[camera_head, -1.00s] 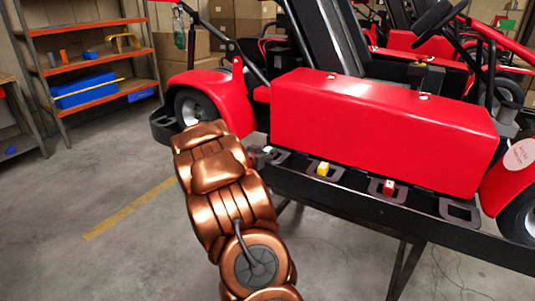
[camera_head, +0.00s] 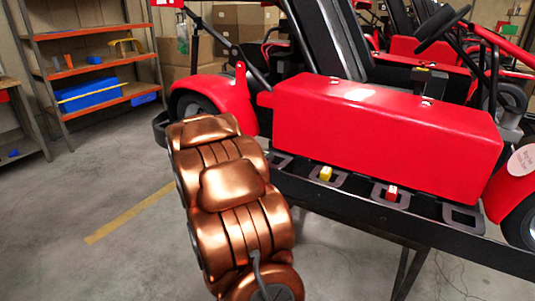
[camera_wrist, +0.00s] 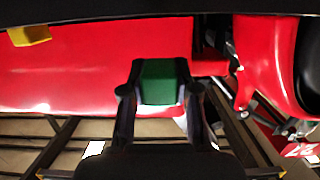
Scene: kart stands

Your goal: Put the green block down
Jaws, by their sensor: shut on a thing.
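The green block (camera_wrist: 158,78) is held between the two fingers of my gripper (camera_wrist: 160,90) in the wrist view. The gripper is shut on it, with a dark finger on each side. The kart's red side panel shows behind the block. I cannot tell whether the block touches anything below it. In the head view my copper-coloured arm hides both the gripper and the green block.
A black ledge (camera_head: 330,205) with several dark frames runs along the red kart (camera_head: 380,120). The frame at the right end (camera_head: 462,217) is empty. Shelves (camera_head: 95,70) stand at the left.

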